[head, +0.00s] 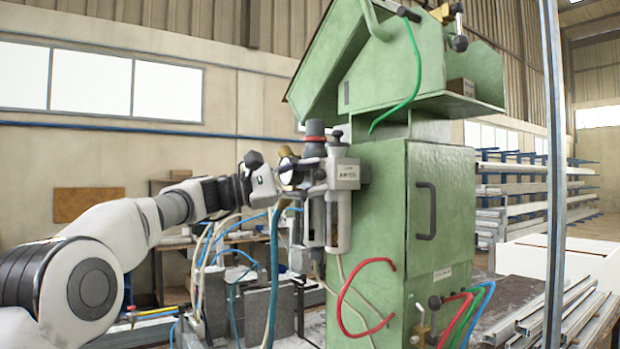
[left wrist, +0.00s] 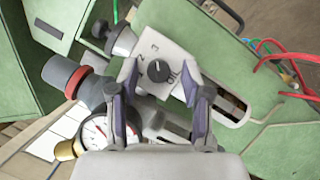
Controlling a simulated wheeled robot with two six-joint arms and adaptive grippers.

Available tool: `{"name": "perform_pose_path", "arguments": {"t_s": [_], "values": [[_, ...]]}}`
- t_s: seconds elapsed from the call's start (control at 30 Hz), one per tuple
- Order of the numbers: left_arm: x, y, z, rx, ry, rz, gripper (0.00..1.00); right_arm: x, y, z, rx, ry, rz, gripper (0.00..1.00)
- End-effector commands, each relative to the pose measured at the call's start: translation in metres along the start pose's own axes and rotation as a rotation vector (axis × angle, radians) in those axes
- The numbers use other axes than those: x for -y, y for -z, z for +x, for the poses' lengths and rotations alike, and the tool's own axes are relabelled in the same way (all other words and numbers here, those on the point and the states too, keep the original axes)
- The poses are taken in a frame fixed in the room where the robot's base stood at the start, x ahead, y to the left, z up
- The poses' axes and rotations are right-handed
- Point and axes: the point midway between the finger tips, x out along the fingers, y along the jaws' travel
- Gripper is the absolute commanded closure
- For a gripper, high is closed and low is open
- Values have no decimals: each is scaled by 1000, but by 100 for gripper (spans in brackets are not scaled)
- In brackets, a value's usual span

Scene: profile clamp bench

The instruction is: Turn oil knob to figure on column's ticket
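The oil knob (left wrist: 158,70) is a small dark round knob on a pale grey plate in the left wrist view, with a short light pointer mark, a few figures and what looks like the word OIL around it. My left gripper (left wrist: 159,72) is open, its two fingers apart on either side of the knob, with no visible contact. In the head view my left gripper (head: 262,184) is at the grey air unit (head: 338,205) on the green column (head: 375,215); the knob is hidden there. My right gripper is out of view.
A pressure gauge (left wrist: 95,130) and a red-ringed regulator cap (left wrist: 76,80) stand close to my left finger. Red hose (head: 345,300) loops from the column. Blue hoses (head: 274,270) hang below the unit.

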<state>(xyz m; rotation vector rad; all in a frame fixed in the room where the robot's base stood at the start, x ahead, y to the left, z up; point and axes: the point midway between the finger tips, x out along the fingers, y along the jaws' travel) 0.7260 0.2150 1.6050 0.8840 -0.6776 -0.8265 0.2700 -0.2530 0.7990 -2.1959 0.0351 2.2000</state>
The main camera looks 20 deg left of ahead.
Motion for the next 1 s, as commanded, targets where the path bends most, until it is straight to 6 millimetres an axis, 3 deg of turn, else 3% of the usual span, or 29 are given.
{"name": "perform_pose_path", "arguments": {"t_s": [0.17,0.6,0.73,1.0], "values": [[-1,0,-9,-1,-2,0,52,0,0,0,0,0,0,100],[0,3,-107,-1,-1,-2,52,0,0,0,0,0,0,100],[0,3,-117,0,1,-1,52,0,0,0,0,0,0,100],[0,3,-118,0,2,-1,52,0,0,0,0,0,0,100]]}}
